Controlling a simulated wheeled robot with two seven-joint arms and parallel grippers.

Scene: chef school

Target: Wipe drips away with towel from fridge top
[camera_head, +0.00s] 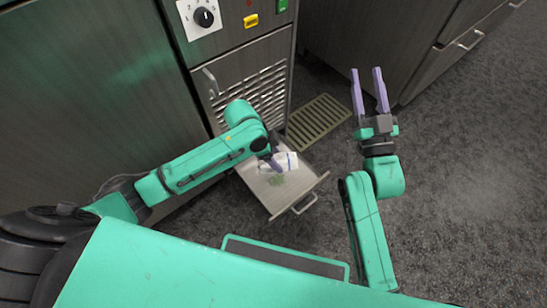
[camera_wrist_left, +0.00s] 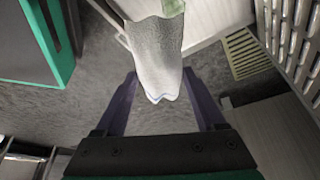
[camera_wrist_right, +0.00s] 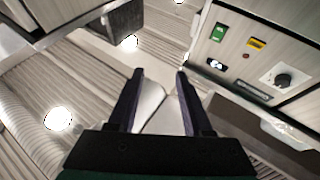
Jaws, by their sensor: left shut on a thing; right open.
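A white towel (camera_head: 292,160) with a blue stripe is in my left gripper (camera_head: 275,165), over a pale drawer-like surface (camera_head: 292,196) with a handle, low in front of the metal cabinet; whether this is the fridge top I cannot tell. In the left wrist view the towel (camera_wrist_left: 155,55) sits between the fingers of the left gripper (camera_wrist_left: 158,76). A faint green patch (camera_head: 276,180) lies on the pale surface beside the towel. I cannot tell whether the towel touches the surface. My right gripper (camera_head: 366,72) is open and empty, off to the right above the floor.
The cabinet (camera_head: 258,75) with a vented door and a black knob (camera_head: 204,17) stands behind the pale surface. A slatted floor grate (camera_head: 318,122) lies to its right. Drawers with handles (camera_head: 470,40) line the upper right. The dark floor (camera_head: 460,170) is clear at right.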

